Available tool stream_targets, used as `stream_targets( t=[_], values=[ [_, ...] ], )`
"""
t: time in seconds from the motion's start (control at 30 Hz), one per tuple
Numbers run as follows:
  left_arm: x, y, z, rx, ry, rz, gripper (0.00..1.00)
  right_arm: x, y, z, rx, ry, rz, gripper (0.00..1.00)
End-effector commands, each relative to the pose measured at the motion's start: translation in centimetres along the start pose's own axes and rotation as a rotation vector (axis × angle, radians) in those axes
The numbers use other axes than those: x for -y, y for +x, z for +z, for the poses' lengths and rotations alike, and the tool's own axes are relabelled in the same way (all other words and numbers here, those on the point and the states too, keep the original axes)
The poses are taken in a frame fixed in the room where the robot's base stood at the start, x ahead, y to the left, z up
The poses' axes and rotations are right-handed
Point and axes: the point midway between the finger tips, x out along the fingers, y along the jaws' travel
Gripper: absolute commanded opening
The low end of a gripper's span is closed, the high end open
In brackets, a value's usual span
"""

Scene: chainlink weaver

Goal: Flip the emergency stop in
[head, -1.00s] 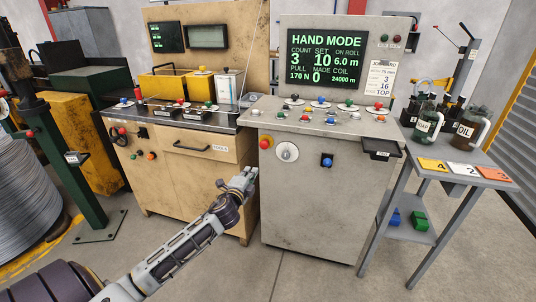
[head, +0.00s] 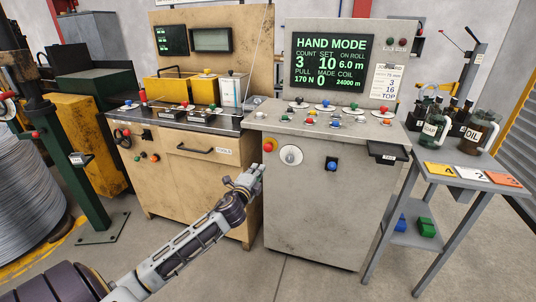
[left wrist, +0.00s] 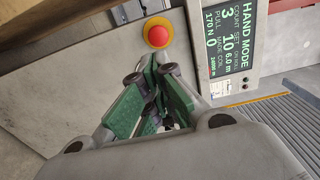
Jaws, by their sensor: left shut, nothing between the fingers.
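The emergency stop (head: 268,147) is a red mushroom button on a yellow base, on the upper left of the grey cabinet's front. It also shows in the left wrist view (left wrist: 158,33), just beyond my fingertips. My left gripper (head: 250,178) is shut and empty, a little below and left of the button, with a visible gap to it. In the left wrist view its green-padded fingers (left wrist: 160,75) are together and point towards the button. My right gripper is not in view.
Beside the button are a white round dial (head: 291,155) and a blue knob (head: 331,165). The grey cabinet's sloping top (head: 260,122) carries several coloured buttons. A wooden bench (head: 190,175) stands at left, a side table (head: 450,185) at right. The floor in front is clear.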

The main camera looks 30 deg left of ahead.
Motion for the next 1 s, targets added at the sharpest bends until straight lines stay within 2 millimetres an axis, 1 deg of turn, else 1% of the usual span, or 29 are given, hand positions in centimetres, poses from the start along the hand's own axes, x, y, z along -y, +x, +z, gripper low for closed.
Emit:
stream_targets(
  t=[0.3, 0.53, 0.8, 1.0],
  values=[
    [0.0, 2.1, 0.0, 0.0, -0.001, -0.001, 0.0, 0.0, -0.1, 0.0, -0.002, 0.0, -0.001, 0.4],
    [0.1, 3.7, 0.0, 0.001, 0.0, -0.002, 0.0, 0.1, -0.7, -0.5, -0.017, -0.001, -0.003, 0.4],
    [0.0, 5.6, 0.1, 0.001, -0.001, -0.001, 0.0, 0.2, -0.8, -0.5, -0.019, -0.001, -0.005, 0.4],
    [0.0, 7.0, 0.0, 0.001, 0.0, -0.001, 0.0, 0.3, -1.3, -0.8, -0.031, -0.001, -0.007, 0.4]
  ],
)
